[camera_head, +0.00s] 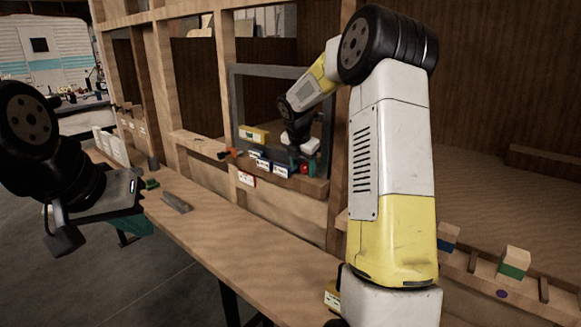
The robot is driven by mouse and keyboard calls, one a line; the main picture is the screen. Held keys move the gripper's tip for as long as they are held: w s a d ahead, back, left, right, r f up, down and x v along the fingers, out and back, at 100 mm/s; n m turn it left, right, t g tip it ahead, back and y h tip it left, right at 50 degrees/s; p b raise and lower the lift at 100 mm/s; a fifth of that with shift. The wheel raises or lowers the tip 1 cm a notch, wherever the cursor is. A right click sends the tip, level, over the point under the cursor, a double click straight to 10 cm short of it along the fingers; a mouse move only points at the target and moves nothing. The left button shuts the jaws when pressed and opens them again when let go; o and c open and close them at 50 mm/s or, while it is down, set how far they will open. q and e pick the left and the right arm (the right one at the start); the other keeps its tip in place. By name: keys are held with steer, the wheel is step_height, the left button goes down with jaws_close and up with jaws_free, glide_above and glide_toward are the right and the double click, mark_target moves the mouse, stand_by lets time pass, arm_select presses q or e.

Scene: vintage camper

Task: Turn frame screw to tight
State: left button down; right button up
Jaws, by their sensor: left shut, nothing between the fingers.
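A dark grey rectangular frame (236,107) is set in the wooden wall at the middle of the view. No frame screw can be made out at this size. My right arm reaches across the right half to the frame. My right gripper (302,150) is small and dark in front of the frame's lower right part; its fingers are too unclear to tell open from shut. A small red piece (304,168) lies just below it. My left gripper (66,240) is at the far left, shut and empty, well away from the frame.
A ledge below the frame holds a yellow box (254,134), blue-and-white boxes (263,165) and an orange tool (231,153). A long wooden bench (210,228) runs below, mostly clear, with a grey bar (176,203). Coloured blocks (514,262) stand at right.

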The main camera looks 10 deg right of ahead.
steer(key=v, duration=0.7)
steer(key=shift+r, duration=0.4)
steer(key=shift+s+a, duration=0.1)
